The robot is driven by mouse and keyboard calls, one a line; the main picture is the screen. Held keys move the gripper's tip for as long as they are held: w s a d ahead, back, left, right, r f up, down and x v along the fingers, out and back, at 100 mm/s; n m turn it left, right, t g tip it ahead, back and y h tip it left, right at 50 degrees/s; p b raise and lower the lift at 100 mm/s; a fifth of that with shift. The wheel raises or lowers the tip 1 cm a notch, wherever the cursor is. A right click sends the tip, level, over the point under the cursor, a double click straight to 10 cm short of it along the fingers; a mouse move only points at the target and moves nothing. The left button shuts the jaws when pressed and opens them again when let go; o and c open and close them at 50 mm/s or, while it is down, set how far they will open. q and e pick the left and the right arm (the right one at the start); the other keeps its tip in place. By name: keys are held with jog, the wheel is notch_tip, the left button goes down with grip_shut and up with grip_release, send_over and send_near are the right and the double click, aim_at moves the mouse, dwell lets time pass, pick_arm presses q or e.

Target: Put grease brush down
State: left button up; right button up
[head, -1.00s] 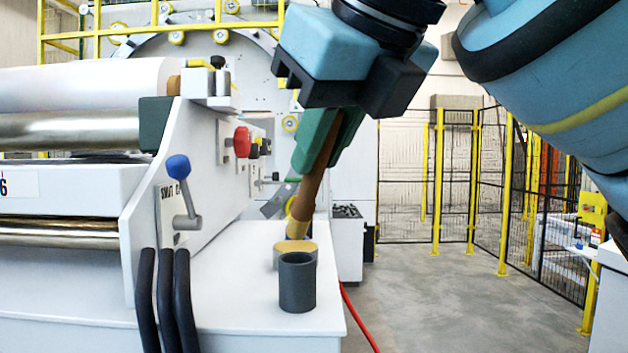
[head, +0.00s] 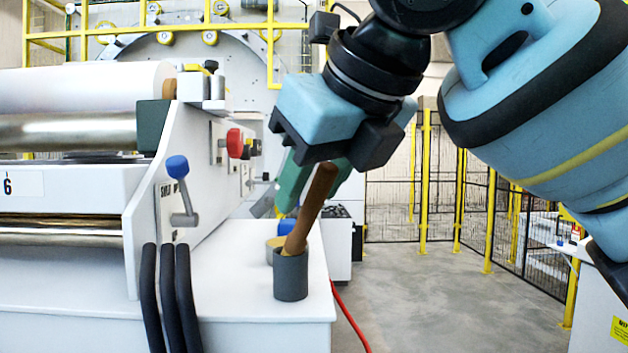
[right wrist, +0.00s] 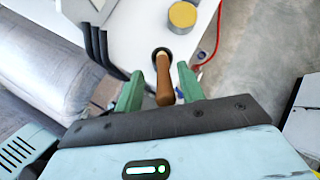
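In the right wrist view, the fingers (right wrist: 160,88) are spread on either side of the brush handle (right wrist: 163,85), with gaps between. My left gripper is not in view.
Black hoses (head: 168,300) and a blue-knobbed lever (head: 180,190) are to the left. A red cable (head: 350,325) hangs beside the table's right edge.

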jog(key=shift+w, duration=0.1)
jog(key=shift+d+r, duration=0.1)
jog(key=shift+r, duration=0.05)
jog(key=shift+s+d+r, duration=0.1)
jog(key=shift+s+r, duration=0.1)
jog(key=shift+r, duration=0.05)
jog(key=v, duration=1.1)
